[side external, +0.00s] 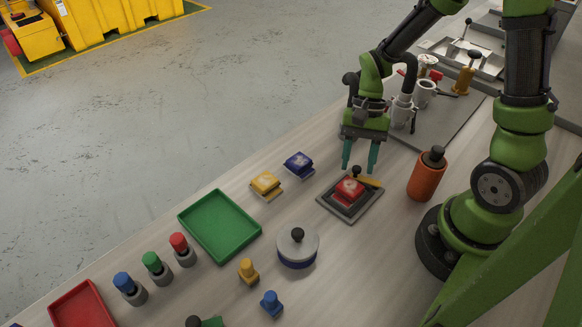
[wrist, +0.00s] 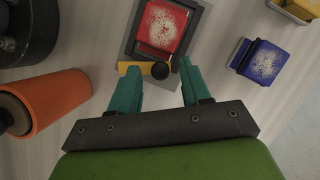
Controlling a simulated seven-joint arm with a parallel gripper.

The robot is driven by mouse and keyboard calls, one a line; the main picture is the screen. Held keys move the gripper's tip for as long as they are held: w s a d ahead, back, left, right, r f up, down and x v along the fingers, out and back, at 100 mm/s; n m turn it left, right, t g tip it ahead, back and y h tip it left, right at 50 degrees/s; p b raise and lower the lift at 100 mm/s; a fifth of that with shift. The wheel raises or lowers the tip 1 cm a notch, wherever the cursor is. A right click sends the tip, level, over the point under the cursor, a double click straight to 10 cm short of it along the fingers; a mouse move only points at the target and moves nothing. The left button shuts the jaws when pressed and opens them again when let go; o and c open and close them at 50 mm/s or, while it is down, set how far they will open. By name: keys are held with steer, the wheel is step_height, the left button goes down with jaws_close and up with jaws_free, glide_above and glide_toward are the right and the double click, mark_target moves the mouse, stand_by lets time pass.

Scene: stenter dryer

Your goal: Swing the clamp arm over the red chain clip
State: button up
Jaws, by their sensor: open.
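The red chain clip (side external: 348,190) sits on a dark square base plate (side external: 334,206); the wrist view also shows the clip (wrist: 162,27), with a speckled white top. The yellow clamp arm (side external: 371,181) lies along one edge of the plate, beside the clip and not over it. It also shows in the wrist view (wrist: 130,67), with a black round knob (wrist: 160,70). My gripper (side external: 360,171) is open with teal fingers pointing down. In the wrist view the knob appears between the fingertips (wrist: 159,66); whether they touch it cannot be told.
An orange cylinder (side external: 427,177) stands right of the plate. Blue (side external: 299,163) and yellow (side external: 265,184) clips lie to its left. A round lidded pot (side external: 298,246) and a green tray (side external: 217,226) stand nearer the camera. Cups and a grey mat are behind my gripper.

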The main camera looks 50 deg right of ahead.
jaws_close()
steer(key=shift+s+a+n+g, duration=0.1)
steer(key=shift+a+n+g, duration=0.25)
steer(key=shift+n, duration=0.45)
jaws_free()
steer(key=v, duration=1.7)
steer(key=shift+a, duration=0.2)
steer(key=shift+s, duration=0.1)
